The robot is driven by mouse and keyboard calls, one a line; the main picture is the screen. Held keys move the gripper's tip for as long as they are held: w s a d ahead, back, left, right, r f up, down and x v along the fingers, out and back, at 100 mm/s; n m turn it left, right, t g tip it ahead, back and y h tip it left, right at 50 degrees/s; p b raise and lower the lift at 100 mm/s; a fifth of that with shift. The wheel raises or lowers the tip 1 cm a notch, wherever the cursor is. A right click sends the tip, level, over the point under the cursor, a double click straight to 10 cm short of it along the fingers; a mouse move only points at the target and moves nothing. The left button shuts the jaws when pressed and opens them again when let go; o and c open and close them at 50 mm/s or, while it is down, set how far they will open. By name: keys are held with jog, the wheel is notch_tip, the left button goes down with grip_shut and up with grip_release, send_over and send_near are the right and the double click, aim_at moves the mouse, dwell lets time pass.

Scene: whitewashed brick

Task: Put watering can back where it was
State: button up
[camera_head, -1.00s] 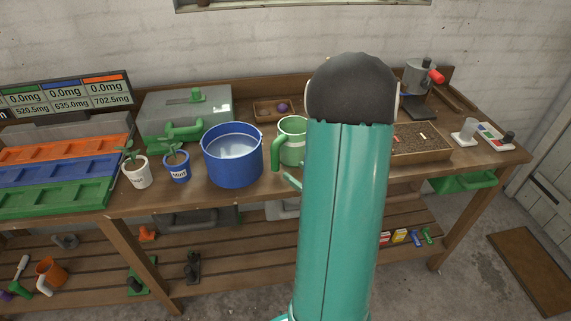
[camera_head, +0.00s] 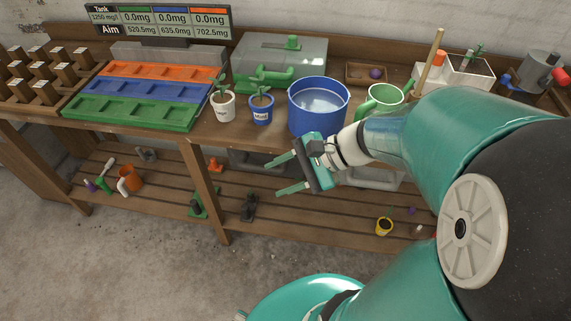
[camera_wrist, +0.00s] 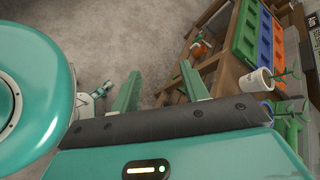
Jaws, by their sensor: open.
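A green can with a handle (camera_head: 384,101), probably the watering can, stands upright on the workbench, right of the blue bucket (camera_head: 318,108). My arm hides the area to its right, and no spout shows clearly. My gripper (camera_head: 279,176) is open and empty, in front of the bench edge below the bucket, its fingers pointing left. It is apart from the can.
Potted plants in a white pot (camera_head: 222,106) and a blue pot (camera_head: 261,109) stand left of the bucket. Coloured trays (camera_head: 130,113) lie further left. The lower shelf (camera_head: 290,210) holds an orange mug (camera_head: 130,178) and small items.

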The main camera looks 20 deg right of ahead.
jog(key=s+a+r+n+t+h, duration=0.1)
jog(key=s+r+n+h, duration=0.2)
jog(key=r+n+h, duration=0.4)
jog(key=n+h, duration=0.3)
jog(key=n, duration=0.4)
jog(key=shift+s+a+r+n, duration=0.15)
jog(key=shift+s+r+n, duration=0.15)
jog(key=shift+s+r, duration=0.1)
